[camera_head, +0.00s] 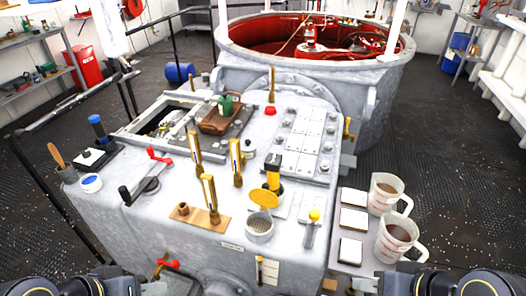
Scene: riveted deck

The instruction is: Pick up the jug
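Two clear measuring jugs with red markings, each holding brown liquid, stand on a pale side shelf at the right of the console. The farther jug (385,194) has its handle to the right. The nearer jug (394,240) also has its handle to the right. My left gripper (155,288) shows only in part at the bottom edge, left of the console's front. My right gripper (366,285) shows in part at the bottom edge, just in front of and below the nearer jug, apart from it. The fingers of both are too cut off to read.
Several white square pads (353,221) lie left of the jugs. The grey console (150,215) carries upright brass levers (236,162), a yellow-topped knob (314,216) and a green can (228,106) on a brown tray. Dark floor (460,190) is open to the right.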

